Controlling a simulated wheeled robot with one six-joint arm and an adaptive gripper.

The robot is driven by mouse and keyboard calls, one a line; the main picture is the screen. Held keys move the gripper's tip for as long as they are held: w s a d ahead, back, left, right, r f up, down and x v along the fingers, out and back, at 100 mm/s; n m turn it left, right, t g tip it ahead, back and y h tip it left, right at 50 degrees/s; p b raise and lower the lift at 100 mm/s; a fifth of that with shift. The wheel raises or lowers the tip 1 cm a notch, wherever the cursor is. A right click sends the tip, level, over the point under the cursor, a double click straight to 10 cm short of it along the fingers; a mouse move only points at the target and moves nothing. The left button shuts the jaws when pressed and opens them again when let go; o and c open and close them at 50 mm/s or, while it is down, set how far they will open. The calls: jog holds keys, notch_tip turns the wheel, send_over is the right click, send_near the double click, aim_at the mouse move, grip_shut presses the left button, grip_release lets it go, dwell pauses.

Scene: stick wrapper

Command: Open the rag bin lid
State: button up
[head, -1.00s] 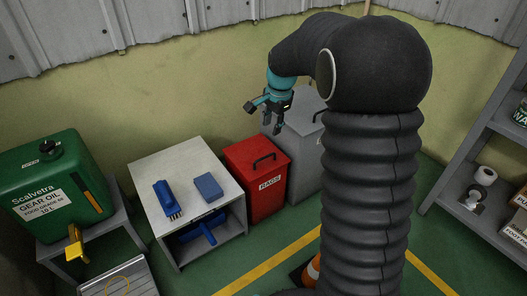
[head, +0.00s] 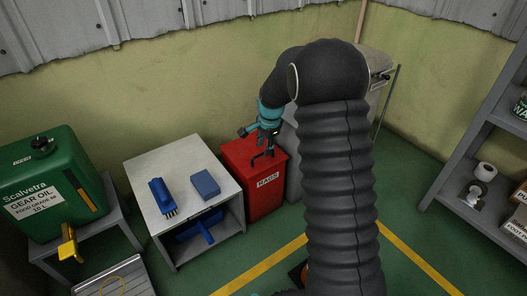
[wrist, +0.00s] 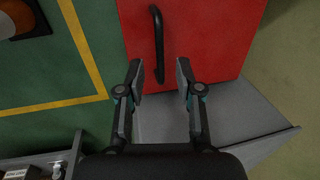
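The red rag bin (head: 250,195) stands between the white table and a grey bin, with a "RAGS" label on its front. Its red lid (wrist: 205,38) looks closed. A black bar handle (wrist: 157,40) is fixed on the lid. In the head view my gripper (head: 264,158) is over the lid by the handle and partly hides it. In the wrist view my gripper (wrist: 160,75) is open, and one end of the handle shows between its two fingers. I cannot tell whether the fingers are level with the handle or above it; neither finger visibly touches it.
The grey bin (wrist: 215,115) stands right beside the red bin, partly behind my arm. The white table (head: 150,202) on the left holds a blue brush (head: 162,197) and a blue block (head: 206,184). An orange cone (wrist: 18,18) stands on the floor in front.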

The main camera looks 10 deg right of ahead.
jog(key=shift+w+a+f, duration=0.1)
jog(key=shift+w+f, duration=0.15)
jog(key=shift+f, duration=0.8)
grip_shut()
